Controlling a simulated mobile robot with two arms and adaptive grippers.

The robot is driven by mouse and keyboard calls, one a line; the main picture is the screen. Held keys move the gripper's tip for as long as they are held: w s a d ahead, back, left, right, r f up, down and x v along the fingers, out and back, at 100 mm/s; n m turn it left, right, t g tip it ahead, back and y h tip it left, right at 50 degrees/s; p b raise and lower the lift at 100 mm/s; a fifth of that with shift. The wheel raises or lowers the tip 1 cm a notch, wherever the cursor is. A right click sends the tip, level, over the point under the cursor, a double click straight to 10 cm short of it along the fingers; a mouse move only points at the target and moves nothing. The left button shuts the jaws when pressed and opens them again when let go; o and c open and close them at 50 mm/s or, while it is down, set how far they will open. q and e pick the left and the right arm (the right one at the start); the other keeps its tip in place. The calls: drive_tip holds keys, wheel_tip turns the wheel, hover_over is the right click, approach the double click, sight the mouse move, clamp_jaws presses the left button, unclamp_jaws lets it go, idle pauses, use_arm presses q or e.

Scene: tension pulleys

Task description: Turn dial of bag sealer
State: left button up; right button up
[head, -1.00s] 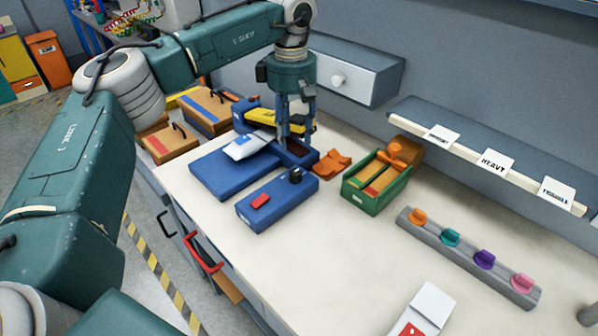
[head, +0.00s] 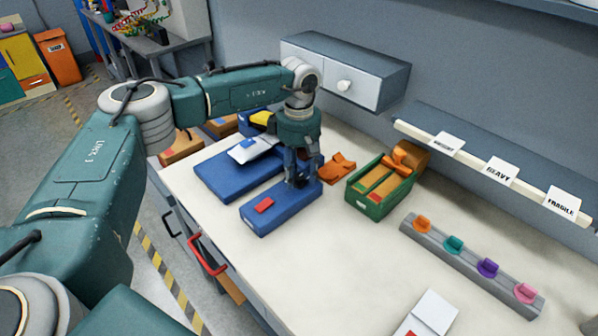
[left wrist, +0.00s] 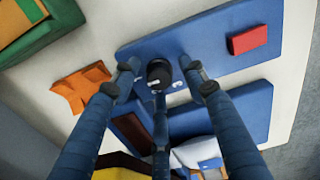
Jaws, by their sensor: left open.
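The bag sealer is blue, with a low front block (head: 275,217) that carries a red button (head: 264,204) at one end. Behind it lies a wider blue part (head: 215,180) with a white and blue bag (head: 258,147) on it. My left gripper (head: 302,182) points down over the front block's far right end and is open. In the left wrist view, the black dial (left wrist: 159,73) lies between the open fingertips (left wrist: 158,82). My right gripper is not in view.
An orange cloth-like piece (head: 338,168) and a green bin (head: 378,190) stand close on the right. A grey rail (head: 470,262) with several coloured knobs lies further right. The table's front middle is clear.

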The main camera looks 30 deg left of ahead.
use_arm(q)
drive_tip(key=shift+c, duration=0.5)
clamp_jaws()
